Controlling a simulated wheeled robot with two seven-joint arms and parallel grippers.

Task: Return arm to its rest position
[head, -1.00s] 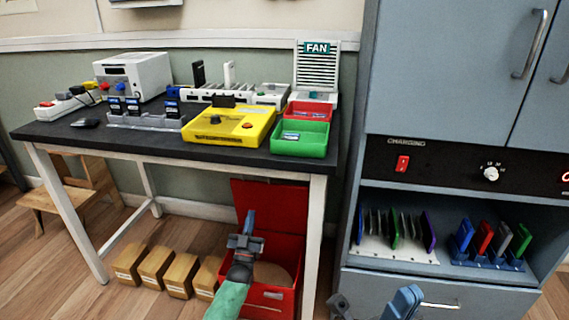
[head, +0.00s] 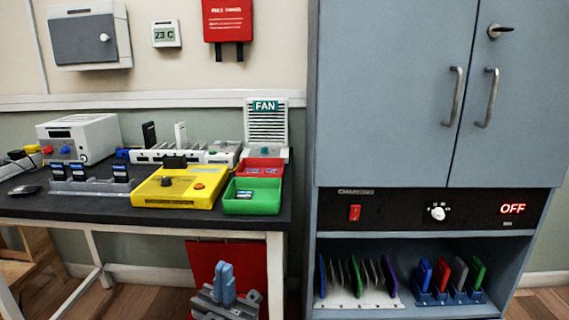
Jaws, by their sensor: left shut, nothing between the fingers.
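My left gripper (head: 225,270) shows at the bottom of the head view, in front of the table's near side and below its top. Its blue fingers point up and are closed together with nothing between them. Behind it is the raised red lid (head: 254,262) of a box under the table. The rest of my left arm is below the frame. My right gripper does not show.
The dark table (head: 150,220) holds a yellow device (head: 181,201), a green tray (head: 252,208) and a red tray (head: 259,170). At right stands a grey-blue cabinet (head: 390,90) with a charging panel and open shelf. Floor between them is mostly hidden.

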